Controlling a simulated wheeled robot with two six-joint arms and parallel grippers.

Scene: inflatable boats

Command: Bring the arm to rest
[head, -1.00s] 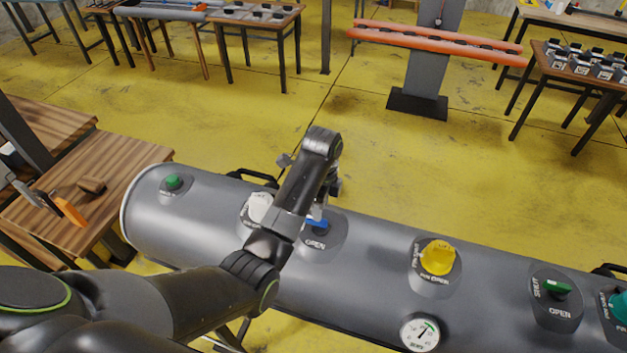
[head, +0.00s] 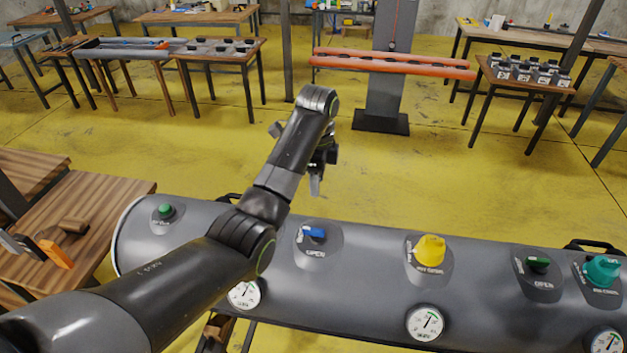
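My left arm reaches in from the lower left across the grey inflatable tube (head: 375,275). My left gripper (head: 316,185) hangs at the end of the arm, above the far side of the tube and clear of it. Its fingers point down and appear edge-on, so I cannot tell whether they are apart. I see nothing held in it. A blue valve handle (head: 314,232) on the tube is below the gripper and apart from it. My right gripper is not in view.
The tube also carries a yellow knob (head: 430,250), a dark green handle (head: 538,264), a teal knob (head: 602,270) and a green button (head: 165,211). Pressure gauges (head: 425,322) line its near side. A wooden table (head: 100,205) stands at left. Yellow floor behind the tube is open.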

